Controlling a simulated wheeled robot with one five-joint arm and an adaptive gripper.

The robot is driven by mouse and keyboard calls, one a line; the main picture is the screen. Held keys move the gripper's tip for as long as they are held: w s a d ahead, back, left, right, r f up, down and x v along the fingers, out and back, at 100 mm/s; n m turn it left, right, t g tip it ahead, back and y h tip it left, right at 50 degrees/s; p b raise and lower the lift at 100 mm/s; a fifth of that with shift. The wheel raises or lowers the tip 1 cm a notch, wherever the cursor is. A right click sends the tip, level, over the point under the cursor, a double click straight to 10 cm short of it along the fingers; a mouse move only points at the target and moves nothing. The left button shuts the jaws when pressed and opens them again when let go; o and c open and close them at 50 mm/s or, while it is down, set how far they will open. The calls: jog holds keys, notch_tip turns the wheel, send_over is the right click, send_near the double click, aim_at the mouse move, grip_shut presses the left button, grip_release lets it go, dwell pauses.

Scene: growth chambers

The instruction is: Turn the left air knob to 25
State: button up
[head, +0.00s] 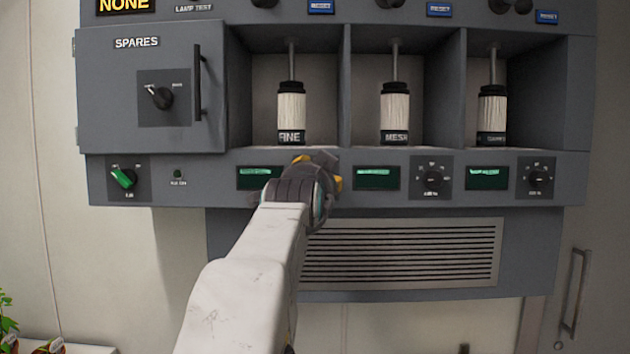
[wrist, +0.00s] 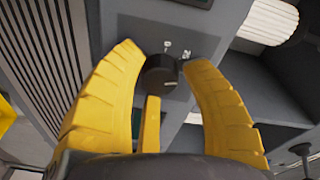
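The left air knob (wrist: 162,75) is a round black dial on a dark square plate, seen in the wrist view between my fingertips. In the head view it is hidden behind my gripper (head: 318,178). The knob's pointer and scale numbers are too small to read. The green display (head: 261,177) left of my gripper is partly covered, and its text is unreadable.
Two similar knobs, the middle one (head: 432,178) and the right one (head: 537,178), sit on the same strip. A green switch (head: 123,178) is at the far left. Filter cylinders (head: 291,112) stand in bays above. A vent grille (head: 400,252) is below.

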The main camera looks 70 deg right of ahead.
grip_shut()
jog(key=shift+f+n+b, duration=0.1)
jog(key=shift+n+b, duration=0.2)
jog(key=shift+b, duration=0.2)
jog(key=shift+n+h+b, duration=0.3)
jog(key=shift+n+b, duration=1.35)
jog(key=shift+n, duration=0.95)
jog(key=shift+o, duration=1.9)
grip_release()
jog(key=shift+w, duration=0.1)
